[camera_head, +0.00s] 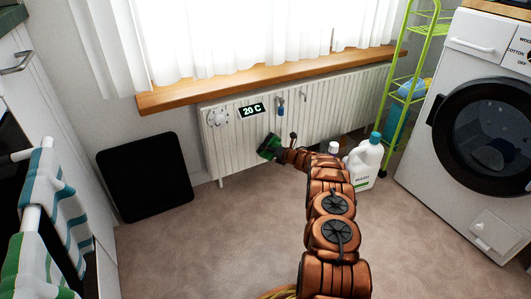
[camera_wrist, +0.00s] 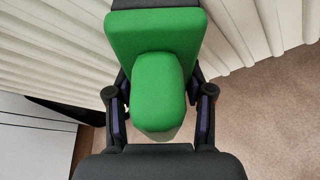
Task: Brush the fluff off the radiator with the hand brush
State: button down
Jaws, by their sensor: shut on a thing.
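The white ribbed radiator (camera_head: 335,110) stands under the window sill in the head view. Its ribs also fill the upper left of the wrist view (camera_wrist: 45,60). My gripper (camera_head: 280,154) is low in front of the radiator's left half. It is shut on the green hand brush (camera_wrist: 155,45), with a finger on each side of the handle. The brush also shows in the head view (camera_head: 268,146), close to the ribs; I cannot tell whether it touches them. Its bristles are mostly hidden. I cannot make out any fluff.
A white bottle with a blue cap (camera_head: 363,163) stands on the carpet right of my arm. A black panel (camera_head: 146,176) leans at the left. A green rack (camera_head: 396,110) and a washing machine (camera_head: 478,120) stand right. Carpet before the radiator's left is clear.

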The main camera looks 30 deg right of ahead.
jog(key=shift+s+d+b, duration=0.2)
jog(key=shift+d+b, duration=0.35)
jog(key=shift+d, duration=1.25)
jog(key=shift+w+r+p, duration=0.15)
jog(key=shift+r+p, duration=0.05)
jog(key=shift+p, duration=0.2)
jog(key=a+p, duration=0.2)
jog(key=p, duration=0.2)
jog(key=shift+w+a+r, duration=0.1)
jog(key=shift+a, duration=0.1)
jog(key=shift+a+p, duration=0.65)
jog(key=shift+p, duration=0.7)
jog(key=shift+f, duration=0.2)
jog(key=shift+a, duration=0.1)
jog(key=shift+a+r+p, duration=0.2)
jog(key=shift+a+p, duration=0.1)
jog(key=shift+p, duration=0.55)
jog(key=shift+a+p, duration=0.45)
jog(key=shift+p, duration=0.45)
jog(key=shift+a+f+p, duration=0.25)
jog(key=shift+a+p, duration=0.45)
jog(key=shift+a, duration=0.25)
